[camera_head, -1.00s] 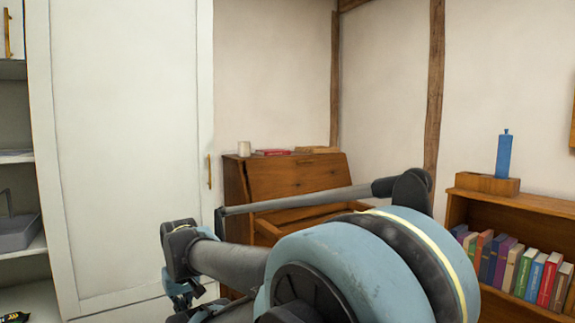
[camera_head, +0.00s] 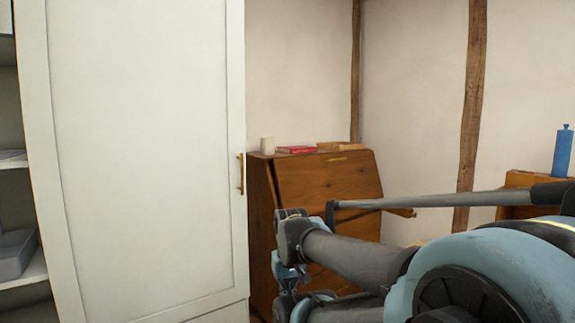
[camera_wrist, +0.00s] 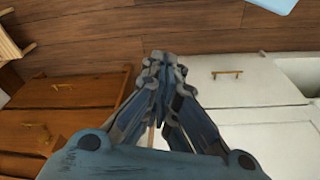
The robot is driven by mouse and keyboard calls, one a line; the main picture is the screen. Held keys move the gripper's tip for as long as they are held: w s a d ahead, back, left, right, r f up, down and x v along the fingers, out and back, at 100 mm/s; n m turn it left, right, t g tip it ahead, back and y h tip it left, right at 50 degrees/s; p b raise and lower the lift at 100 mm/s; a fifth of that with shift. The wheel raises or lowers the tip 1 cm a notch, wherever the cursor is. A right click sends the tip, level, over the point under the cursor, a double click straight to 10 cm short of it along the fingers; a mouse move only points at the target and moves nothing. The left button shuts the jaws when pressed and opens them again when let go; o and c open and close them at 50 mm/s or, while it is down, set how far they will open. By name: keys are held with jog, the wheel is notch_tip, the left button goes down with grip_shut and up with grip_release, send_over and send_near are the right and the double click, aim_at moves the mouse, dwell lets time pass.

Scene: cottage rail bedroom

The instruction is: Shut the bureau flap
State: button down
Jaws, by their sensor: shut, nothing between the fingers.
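The brown wooden bureau (camera_head: 262,215) stands in the corner beyond my arm in the head view. Its sloping flap (camera_head: 325,183) is up and leans against the bureau's slanted front, with a small handle near its upper edge. Whether it sits fully flush I cannot tell. My arm hides much of the front below it. In the wrist view, my gripper (camera_wrist: 163,62) is shut and empty, pointing over the wooden floor. Brown drawer fronts with brass handles (camera_wrist: 65,95) lie left of it, apart from the fingers.
A tall white wardrobe (camera_head: 140,150) stands close on the left. A wooden piece (camera_head: 402,212) juts out at the bureau's right. A blue bottle (camera_head: 563,150) stands on a shelf at right.

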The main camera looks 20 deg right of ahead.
jog(key=shift+a+r, duration=0.1)
notch_tip(320, 180, up, 34)
jog(key=m+t+y, duration=0.5)
jog(key=m+t, duration=0.6)
jog(key=m, duration=2.1)
send_over(276, 162)
jog(key=s+d, duration=0.3)
jog(key=s, duration=0.4)
jog(key=s+d, duration=0.3)
jog(key=s, duration=0.5)
jog(key=x, duration=1.4)
jog(key=shift+w+a, duration=0.1)
